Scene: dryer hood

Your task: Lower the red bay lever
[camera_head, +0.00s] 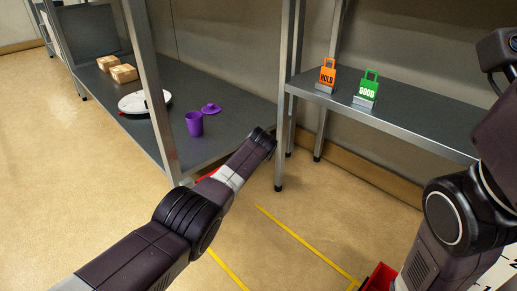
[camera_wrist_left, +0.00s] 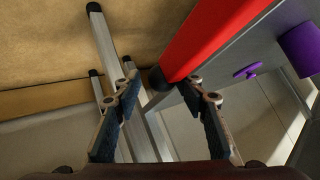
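The red bay lever is a long red bar (camera_wrist_left: 222,30) in the left wrist view, running from the top right down to a dark end at the centre. In the head view, a little red (camera_head: 206,174) shows beside the shelf post, mostly hidden by my left arm. My left gripper (camera_head: 264,140) reaches out near the shelf's front corner. In the left wrist view its two fingers (camera_wrist_left: 158,90) are spread apart, with nothing held. The bar's dark end is just past the right fingertip; I cannot tell whether they touch. My right gripper is out of view.
The left shelf (camera_head: 235,115) holds a purple cup (camera_head: 194,123), a purple lid (camera_head: 210,108), a white plate (camera_head: 143,101) and boxes (camera_head: 124,73). Orange HOLD (camera_head: 327,75) and green GOOD (camera_head: 367,88) signs stand on the right shelf (camera_head: 420,118). Yellow lines (camera_head: 300,240) mark open floor.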

